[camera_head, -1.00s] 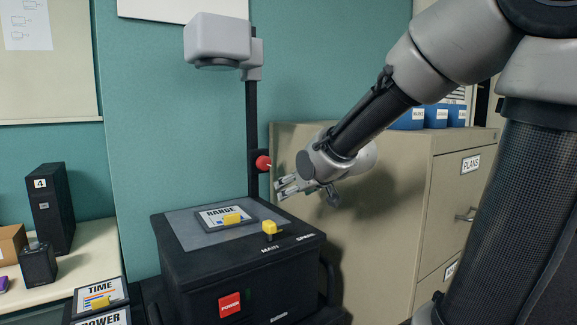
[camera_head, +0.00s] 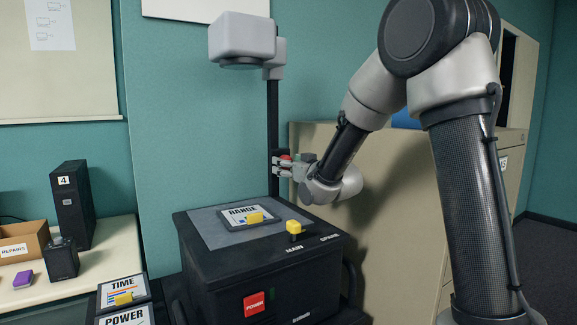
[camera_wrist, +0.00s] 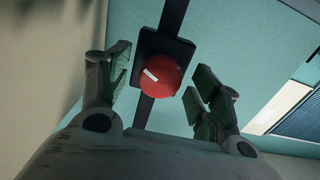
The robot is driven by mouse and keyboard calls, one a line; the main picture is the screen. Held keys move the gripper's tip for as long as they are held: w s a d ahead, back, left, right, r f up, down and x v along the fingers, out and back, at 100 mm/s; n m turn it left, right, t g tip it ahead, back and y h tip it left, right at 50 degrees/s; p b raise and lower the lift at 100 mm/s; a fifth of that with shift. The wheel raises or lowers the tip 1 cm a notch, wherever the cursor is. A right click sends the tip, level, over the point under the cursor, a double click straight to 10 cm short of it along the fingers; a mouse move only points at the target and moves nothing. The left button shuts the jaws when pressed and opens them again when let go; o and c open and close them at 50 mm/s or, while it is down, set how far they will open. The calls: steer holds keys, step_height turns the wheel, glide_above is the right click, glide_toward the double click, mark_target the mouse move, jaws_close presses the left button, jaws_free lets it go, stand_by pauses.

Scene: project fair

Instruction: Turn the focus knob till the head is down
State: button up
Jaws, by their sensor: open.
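The overhead projector's focus knob is red with a white mark. In the wrist view the knob (camera_wrist: 157,76) sits between my two open fingers (camera_wrist: 160,88), on a black block on the post. In the head view the knob (camera_head: 286,157) is partly hidden by my gripper (camera_head: 283,166), which is at the post. I cannot tell whether the fingers touch it. The grey projector head (camera_head: 242,39) is high, near the top of the black post (camera_head: 273,115). The black projector body (camera_head: 218,264) stands below.
A beige filing cabinet (camera_head: 385,235) stands close behind and right of my gripper. On the projector are a RANGE card (camera_head: 236,217) and a yellow MAIN switch (camera_head: 294,227). A table with a black speaker-like box (camera_head: 72,205) is at left.

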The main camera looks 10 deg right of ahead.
steer(key=shift+w+a, duration=0.1)
steer(key=shift+w, duration=0.1)
steer(key=shift+c, duration=0.5)
steer(key=c, duration=0.9)
steer(key=shift+c, duration=0.2)
